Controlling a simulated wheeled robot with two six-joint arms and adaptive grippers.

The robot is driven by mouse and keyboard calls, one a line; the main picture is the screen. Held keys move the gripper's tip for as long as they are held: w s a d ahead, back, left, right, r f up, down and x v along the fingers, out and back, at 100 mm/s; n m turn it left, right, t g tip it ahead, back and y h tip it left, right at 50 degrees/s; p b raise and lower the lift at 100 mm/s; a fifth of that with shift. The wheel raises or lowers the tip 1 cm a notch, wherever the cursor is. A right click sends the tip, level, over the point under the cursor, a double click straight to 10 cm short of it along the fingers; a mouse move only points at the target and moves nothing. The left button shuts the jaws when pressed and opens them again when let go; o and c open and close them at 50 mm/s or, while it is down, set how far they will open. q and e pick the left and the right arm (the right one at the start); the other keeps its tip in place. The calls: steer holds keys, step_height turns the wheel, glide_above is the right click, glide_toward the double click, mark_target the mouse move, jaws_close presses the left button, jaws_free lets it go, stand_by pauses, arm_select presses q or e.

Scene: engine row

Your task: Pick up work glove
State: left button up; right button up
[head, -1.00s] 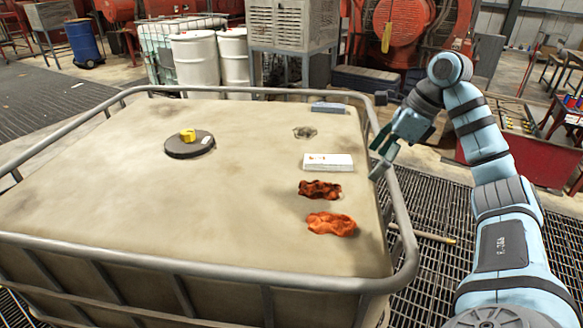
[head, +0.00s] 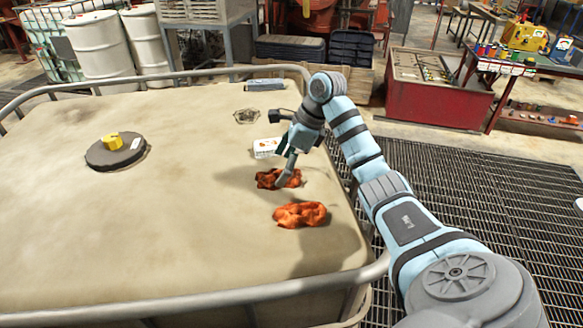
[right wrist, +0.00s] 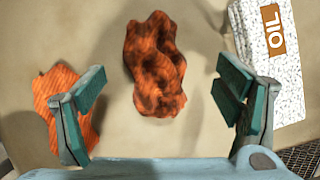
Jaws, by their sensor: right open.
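Two crumpled orange cloth-like pieces lie on the tan tank top; neither clearly shows fingers, so I cannot tell which is the work glove. The darker, stained piece (head: 266,179) is partly hidden by my right gripper; in the right wrist view it lies in the middle (right wrist: 155,65). The brighter orange piece (head: 300,215) lies nearer me, and shows at the left in the right wrist view (right wrist: 55,105). My right gripper (head: 288,175) is open above the darker piece, its fingers (right wrist: 163,108) spread to either side in the wrist view. My left gripper is not in view.
A white box marked OIL (right wrist: 270,65) lies just beyond the darker piece (head: 266,148). A dark round cap (head: 115,158) with a yellow object (head: 112,142) sits at the left. A metal rail (head: 180,301) edges the tank. The tank top's middle is clear.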

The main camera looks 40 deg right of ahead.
steer(key=shift+x, duration=0.9)
steer(key=shift+s, duration=0.2)
steer(key=shift+c, duration=0.5)
steer(key=shift+d, duration=0.1)
steer(key=shift+c, duration=1.4)
steer(key=shift+s, duration=0.1)
steer(key=c, duration=0.9)
steer(key=shift+r, duration=0.15)
